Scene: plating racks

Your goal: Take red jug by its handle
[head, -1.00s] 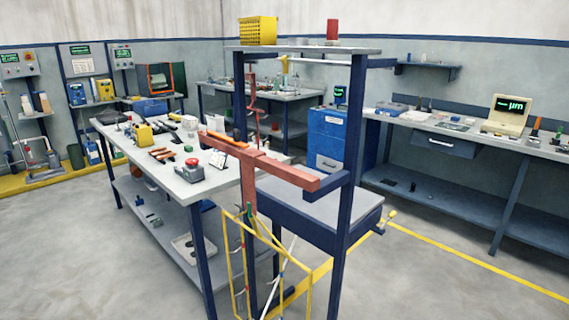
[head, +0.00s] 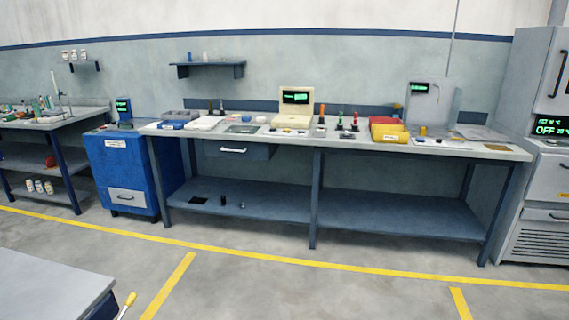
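No red jug can be made out for certain. A small red object (head: 50,161) sits on the lower shelf of the left bench, partly behind the bench leg; it is too small to tell whether it is a jug or has a handle. Neither of my grippers is in view.
A long workbench (head: 345,146) with instruments and red and yellow bins (head: 390,131) stands along the wall. A blue cabinet (head: 125,165) is left of it, a grey oven (head: 545,180) right. A grey tabletop (head: 50,285) fills the lower left corner. The floor between is clear.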

